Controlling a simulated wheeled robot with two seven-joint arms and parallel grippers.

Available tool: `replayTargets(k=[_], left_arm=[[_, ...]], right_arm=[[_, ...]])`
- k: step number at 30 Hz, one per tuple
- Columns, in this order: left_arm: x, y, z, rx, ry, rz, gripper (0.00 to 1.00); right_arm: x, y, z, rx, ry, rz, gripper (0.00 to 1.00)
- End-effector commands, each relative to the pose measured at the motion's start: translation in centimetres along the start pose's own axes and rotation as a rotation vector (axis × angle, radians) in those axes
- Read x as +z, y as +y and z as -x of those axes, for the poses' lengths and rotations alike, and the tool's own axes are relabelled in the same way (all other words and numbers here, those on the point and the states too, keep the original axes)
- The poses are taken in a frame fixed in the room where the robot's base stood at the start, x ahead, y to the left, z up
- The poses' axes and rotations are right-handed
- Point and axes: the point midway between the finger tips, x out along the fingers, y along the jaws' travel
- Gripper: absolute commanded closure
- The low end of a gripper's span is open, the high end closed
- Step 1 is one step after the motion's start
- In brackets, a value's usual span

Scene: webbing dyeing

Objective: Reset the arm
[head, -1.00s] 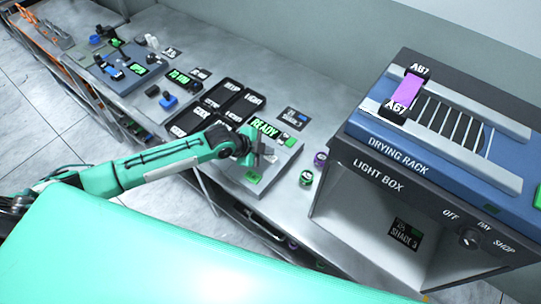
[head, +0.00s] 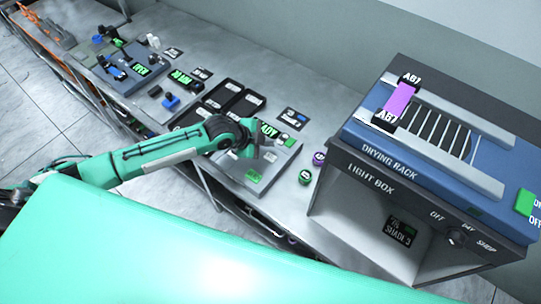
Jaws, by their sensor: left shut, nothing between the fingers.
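My left arm comes in from the left in the head view. Its gripper (head: 258,154) is shut and empty, above the grey device with the green lit display (head: 268,130). The gripper and wrist hide part of that device and part of the black tray behind it. My right gripper is not in view.
A drying rack (head: 494,185) holding a purple webbing strip (head: 398,102) with black A61 end clips sits on the light box (head: 350,190) at right. Two small jars, purple-topped (head: 318,158) and green-topped (head: 305,177), stand beside it. Black trays (head: 245,104) and other devices (head: 140,70) line the bench.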

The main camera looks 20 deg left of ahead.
Motion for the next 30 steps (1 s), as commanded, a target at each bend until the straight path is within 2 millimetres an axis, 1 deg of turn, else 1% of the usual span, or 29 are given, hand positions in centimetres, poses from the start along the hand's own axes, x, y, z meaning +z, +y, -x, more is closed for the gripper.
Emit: replayTargets(k=[14,17,20,23,24,27,30], left_arm=[[0.0,0.0,0.0,0.000,0.000,0.000,1.00],[-0.6,0.6,-0.1,0.006,0.004,0.011,1.00],[-2.2,2.4,-0.2,0.023,0.011,0.050,1.00],[-4.5,5.0,0.1,0.043,0.011,0.123,1.00],[-5.4,6.1,0.4,0.048,0.007,0.160,1.00],[-7.0,8.4,1.4,0.053,-0.016,0.267,1.00],[-7.8,10.2,3.0,0.046,-0.056,0.387,1.00]], right_arm=[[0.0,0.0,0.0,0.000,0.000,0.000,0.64],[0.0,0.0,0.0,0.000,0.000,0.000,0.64],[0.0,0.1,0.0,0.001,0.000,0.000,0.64],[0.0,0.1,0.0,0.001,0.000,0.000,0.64],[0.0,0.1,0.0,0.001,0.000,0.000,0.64],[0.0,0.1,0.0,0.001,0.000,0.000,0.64],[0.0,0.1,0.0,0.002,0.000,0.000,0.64]])
